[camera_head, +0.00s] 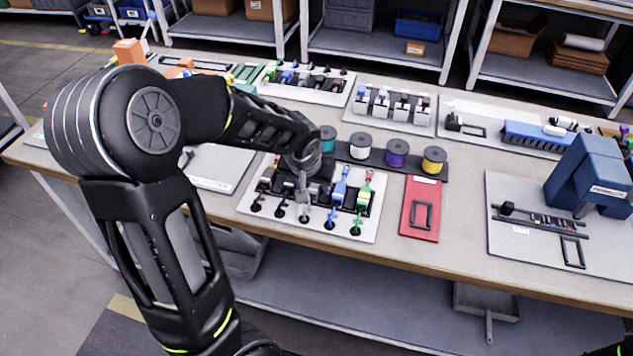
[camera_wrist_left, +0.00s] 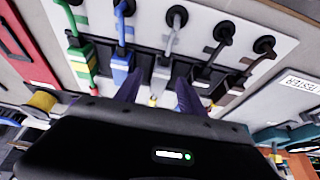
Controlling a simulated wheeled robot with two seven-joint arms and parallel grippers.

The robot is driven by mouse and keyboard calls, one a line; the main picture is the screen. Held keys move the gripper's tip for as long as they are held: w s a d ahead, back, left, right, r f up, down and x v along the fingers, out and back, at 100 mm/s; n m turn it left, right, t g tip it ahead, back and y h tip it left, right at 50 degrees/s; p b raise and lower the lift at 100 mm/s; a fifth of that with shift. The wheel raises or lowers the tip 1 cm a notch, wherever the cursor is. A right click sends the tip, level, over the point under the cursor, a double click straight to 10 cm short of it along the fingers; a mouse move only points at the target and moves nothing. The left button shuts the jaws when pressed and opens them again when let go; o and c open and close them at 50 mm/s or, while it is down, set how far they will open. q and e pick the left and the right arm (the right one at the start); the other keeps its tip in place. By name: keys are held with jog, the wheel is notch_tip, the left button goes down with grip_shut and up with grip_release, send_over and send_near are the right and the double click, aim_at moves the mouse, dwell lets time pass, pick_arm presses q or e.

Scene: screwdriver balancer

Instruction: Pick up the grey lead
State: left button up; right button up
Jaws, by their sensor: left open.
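The grey lead (camera_head: 304,213) stands in the middle of a row of coloured leads on a white board. It also shows in the left wrist view (camera_wrist_left: 172,45), with a dark plug at its upper end. My left gripper (camera_head: 304,185) is above the row, over the grey lead's connector end. In the left wrist view its two fingers (camera_wrist_left: 158,88) are apart, one on each side of the grey lead's connector end. I cannot tell whether they touch it. The gripper and wrist hide part of the row in the head view. My right gripper is not in view.
The blue lead (camera_head: 338,188) and green lead (camera_head: 362,195) stand close to the right of the grey one. Black and brown leads stand to its left. Spools (camera_head: 396,153) stand behind, and a red board (camera_head: 421,190) lies to the right.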

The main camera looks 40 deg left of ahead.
pick_arm(q)
jog(key=shift+w+a+f, duration=0.1)
jog(key=shift+w+f, duration=0.1)
jog(key=shift+f, duration=0.25)
jog(key=shift+c, duration=0.6)
grip_shut()
